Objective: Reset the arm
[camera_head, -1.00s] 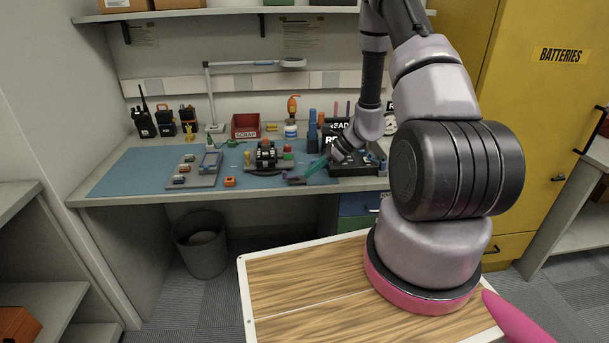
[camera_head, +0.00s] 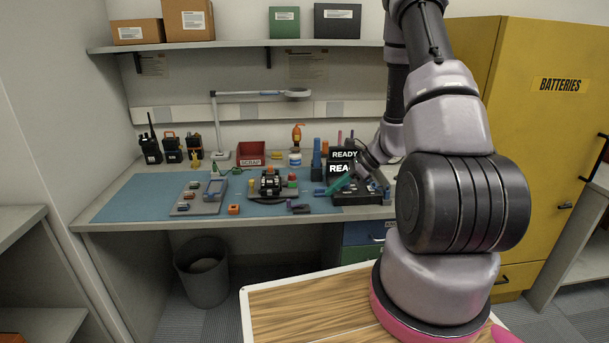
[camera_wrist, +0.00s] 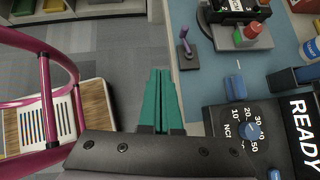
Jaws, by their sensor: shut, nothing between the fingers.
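My gripper (camera_head: 338,184) has teal fingers and hangs over the front right part of the workbench (camera_head: 130,226), beside the dark READY device (camera_head: 356,199). In the wrist view the two teal fingers (camera_wrist: 161,98) lie side by side, shut and empty. Below them are grey floor and the bench's front edge. My arm reaches from my base at the right, up out of the picture and back down to the bench. Part of the READY device is hidden by my wrist.
On the blue mat (camera_head: 125,200) are a grey tray (camera_head: 199,197), a black fixture (camera_head: 269,186) and a small orange block (camera_head: 234,209). A red SCRAP bin (camera_head: 250,154), radios (camera_head: 172,148) and a lamp (camera_head: 218,125) stand behind. A waste bin (camera_head: 202,272) stands below. A yellow cabinet (camera_head: 545,140) is at the right.

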